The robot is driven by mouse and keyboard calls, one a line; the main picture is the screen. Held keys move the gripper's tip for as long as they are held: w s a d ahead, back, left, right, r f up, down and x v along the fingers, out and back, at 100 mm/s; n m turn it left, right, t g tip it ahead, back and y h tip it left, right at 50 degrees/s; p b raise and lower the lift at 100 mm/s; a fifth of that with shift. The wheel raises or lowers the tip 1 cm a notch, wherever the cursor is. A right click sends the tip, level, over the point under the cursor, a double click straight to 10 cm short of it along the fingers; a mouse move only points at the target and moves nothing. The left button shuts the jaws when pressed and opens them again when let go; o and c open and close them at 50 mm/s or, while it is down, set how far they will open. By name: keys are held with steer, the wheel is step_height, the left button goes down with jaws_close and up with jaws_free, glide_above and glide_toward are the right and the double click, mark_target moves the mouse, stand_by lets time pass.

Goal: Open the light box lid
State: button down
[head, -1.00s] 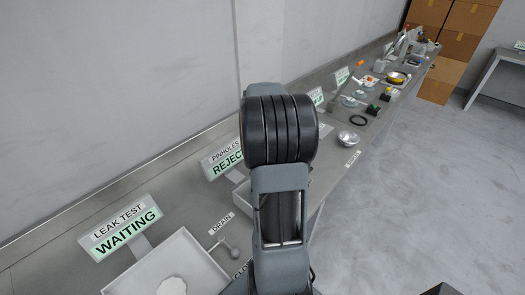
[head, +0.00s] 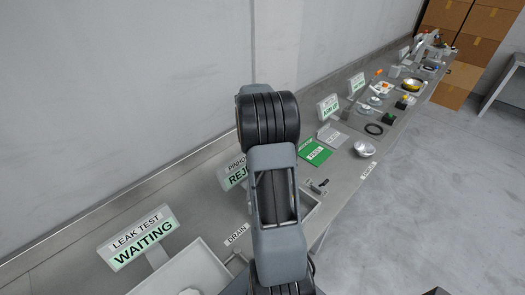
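I cannot pick out the light box or its lid for certain. Small items stand far along the bench, and part of the bench is hidden behind my arm. My arm rises in the middle of the head view, and its gripper end does not show.
A long grey bench (head: 343,186) runs along the wall. On it are a LEAK TEST WAITING sign (head: 139,237), a white tray (head: 205,262), a green mat (head: 314,152), a silver bowl (head: 364,148) and a black ring (head: 373,129). Cardboard boxes (head: 457,75) stand beyond.

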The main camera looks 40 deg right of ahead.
steer(key=shift+f, duration=0.25)
steer(key=c, duration=1.1)
jaws_free()
steer(key=shift+r, duration=0.1)
steer(key=shift+r, duration=0.1)
steer(key=b+v, duration=0.1)
steer(key=v, duration=1.2)
steer(key=shift+w+r, duration=0.25)
steer(key=shift+r, duration=0.05)
